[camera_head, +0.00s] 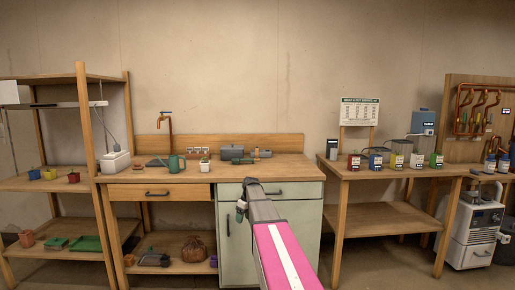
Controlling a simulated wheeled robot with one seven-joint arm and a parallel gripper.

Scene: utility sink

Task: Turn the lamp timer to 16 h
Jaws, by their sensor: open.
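A white box with a small upright part (116,160) stands at the left end of the wooden workbench, with a cord rising from it toward the lamp bar (58,105) under the shelf top. It looks like the lamp timer and its socket, but its dial and hour marks are too small to read. My gripper (241,211) is in front of the green cabinet under the bench, to the right of the timer and lower in the picture. It is open, appears empty and touches nothing that I can see; its fingers are small and partly hidden by my arm.
A green watering can (177,163), a copper tap (166,128) and a white pot (205,164) stand on the bench right of the timer. A shelf post (86,120) rises just left of it. Several paint tins (397,161) stand on the right table.

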